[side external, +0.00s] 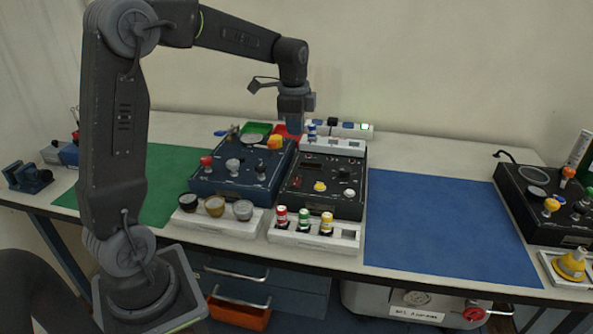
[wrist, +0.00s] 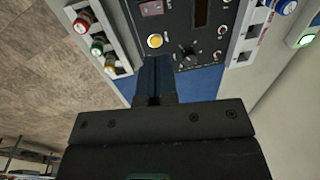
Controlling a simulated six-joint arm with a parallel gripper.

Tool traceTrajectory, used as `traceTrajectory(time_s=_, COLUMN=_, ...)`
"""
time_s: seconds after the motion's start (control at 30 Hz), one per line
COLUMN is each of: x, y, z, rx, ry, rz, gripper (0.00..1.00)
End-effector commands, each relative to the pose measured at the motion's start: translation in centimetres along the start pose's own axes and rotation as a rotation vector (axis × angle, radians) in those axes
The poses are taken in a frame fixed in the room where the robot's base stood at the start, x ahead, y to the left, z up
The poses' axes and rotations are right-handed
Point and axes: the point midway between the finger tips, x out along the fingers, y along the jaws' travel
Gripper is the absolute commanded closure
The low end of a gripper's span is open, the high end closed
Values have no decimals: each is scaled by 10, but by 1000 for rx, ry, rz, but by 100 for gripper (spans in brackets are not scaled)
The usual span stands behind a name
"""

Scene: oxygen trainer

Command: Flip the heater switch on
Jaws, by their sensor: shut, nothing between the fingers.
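My gripper (side external: 295,122) hangs above the back part of the black control box (side external: 318,204) in the side view. In the wrist view its two fingers (wrist: 154,60) are together, with nothing between them. The same box face shows ahead of them in the wrist view (wrist: 178,20). It carries a yellow button (wrist: 155,41), a black knob (wrist: 190,50) and small toggle switches (wrist: 220,31). The labels are too small to read, so I cannot tell which one is the heater switch or its position. The fingers appear apart from the controls.
A blue box (side external: 235,180) with knobs stands to the left. A white rack (side external: 300,233) with red, green and yellow capped items stands in front. A white strip (side external: 350,130) with a green-lit button is behind. The blue mat (side external: 440,225) at right is clear.

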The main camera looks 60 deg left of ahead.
Motion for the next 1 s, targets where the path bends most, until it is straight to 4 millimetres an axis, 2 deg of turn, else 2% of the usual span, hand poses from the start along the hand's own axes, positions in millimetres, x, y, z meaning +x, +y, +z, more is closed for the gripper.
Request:
traceTrajectory(time_s=0.33, x=1, y=-1, z=0, rx=4, ry=-1, rz=2, gripper=100)
traceTrajectory(time_s=0.47, x=7, y=-1, z=0, rx=4, ry=-2, rz=4, gripper=100)
traceTrajectory(time_s=0.63, x=32, y=0, z=1, rx=3, ry=-3, rz=7, gripper=100)
traceTrajectory(time_s=1.0, x=107, y=0, z=1, rx=3, ry=-3, rz=7, gripper=100)
